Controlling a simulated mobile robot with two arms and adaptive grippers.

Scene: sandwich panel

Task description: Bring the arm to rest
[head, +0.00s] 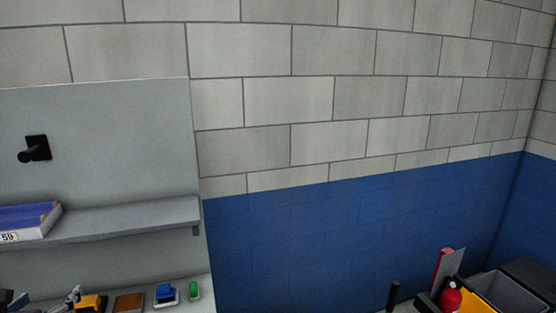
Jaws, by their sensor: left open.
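My left gripper (15,300) shows only as a small dark part in the bottom left corner of the head view, at the left end of the lower shelf (145,294). It is open, and most of it is cut off by the frame edge. I cannot tell how far it is from the shelf. My right gripper is not in view.
The lower shelf holds a yellow-orange object (90,303), a brown block (128,303), a blue-and-white item (165,293) and a green item (194,290). A blue tray (28,219) sits on the upper shelf (130,218). A black peg (35,149) sticks out of the panel. A grey bin (505,292) and a red bottle (451,298) stand lower right.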

